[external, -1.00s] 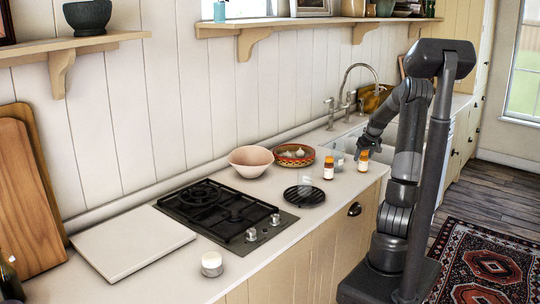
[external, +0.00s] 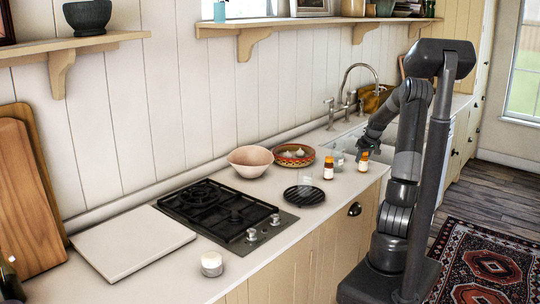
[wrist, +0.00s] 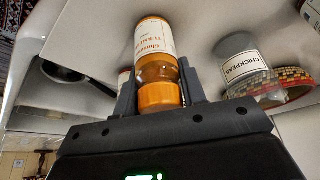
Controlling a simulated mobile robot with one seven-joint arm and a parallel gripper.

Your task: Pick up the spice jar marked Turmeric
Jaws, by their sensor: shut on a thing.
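The turmeric jar (wrist: 155,40) has an orange cap and a white label reading "Ground Turmeric", partly cut off. In the wrist view it is between the two fingers of my gripper (wrist: 157,72), which is shut on it near the cap. In the external view the held jar (external: 363,162) is near the counter's front edge, below my gripper (external: 364,149). I cannot tell whether its base touches the counter.
A similar jar (external: 328,169) stands to the left. A clear jar marked Chickpeas (wrist: 245,70) is close to the right finger in the wrist view. A patterned bowl (external: 294,162), pink bowl (external: 249,166) and black round trivet (external: 304,195) lie further left.

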